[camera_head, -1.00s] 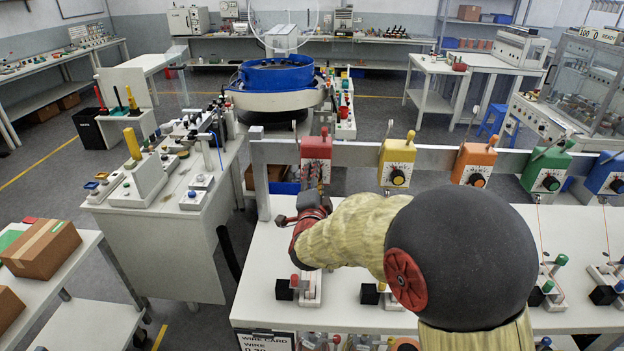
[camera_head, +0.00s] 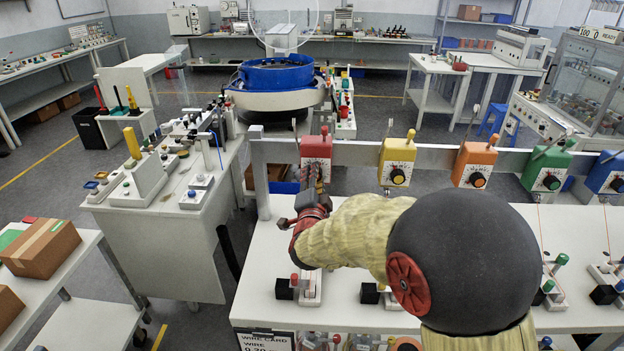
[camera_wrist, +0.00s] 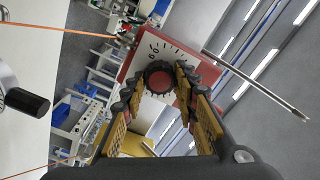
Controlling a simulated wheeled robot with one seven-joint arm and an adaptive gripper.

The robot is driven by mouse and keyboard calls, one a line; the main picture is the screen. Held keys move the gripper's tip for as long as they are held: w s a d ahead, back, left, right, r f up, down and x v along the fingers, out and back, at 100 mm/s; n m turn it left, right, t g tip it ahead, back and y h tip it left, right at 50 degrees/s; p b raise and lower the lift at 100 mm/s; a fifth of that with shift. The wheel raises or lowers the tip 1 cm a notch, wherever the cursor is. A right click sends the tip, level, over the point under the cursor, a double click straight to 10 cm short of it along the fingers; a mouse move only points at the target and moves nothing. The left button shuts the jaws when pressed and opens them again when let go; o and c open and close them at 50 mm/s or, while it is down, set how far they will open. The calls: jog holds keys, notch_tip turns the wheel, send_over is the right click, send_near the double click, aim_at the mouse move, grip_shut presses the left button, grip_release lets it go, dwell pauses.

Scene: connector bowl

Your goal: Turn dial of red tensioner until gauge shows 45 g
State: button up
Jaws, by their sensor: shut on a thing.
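The red tensioner (camera_head: 316,147) hangs on the grey rail, leftmost in the row, and its red housing (camera_wrist: 200,68) shows in the wrist view. Its dark round dial (camera_wrist: 160,76) has tick marks around it and lies between my fingertips. My gripper (camera_wrist: 157,82) is shut on the dial, with one yellow-padded finger on each side. I cannot read a gauge value in either view.
Yellow (camera_head: 396,158), orange (camera_head: 474,161), green (camera_head: 546,170) and blue tensioners stand further right along the rail. A metal rod (camera_wrist: 255,84) juts out beside the red housing in the wrist view. Small fixtures (camera_head: 312,288) with black blocks stand on the white bench below.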

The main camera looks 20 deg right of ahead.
jog(key=n, duration=0.3)
jog(key=r+n, duration=0.1)
jog(key=n, duration=0.2)
jog(key=shift+w+a+p, duration=0.1)
jog(key=shift+p, duration=0.2)
dwell(0.4)
jog(key=o, duration=0.9)
jog(key=shift+c, duration=0.2)
jog(key=o, duration=0.3)
jog(key=shift+f, duration=0.3)
jog(key=v, duration=1.2)
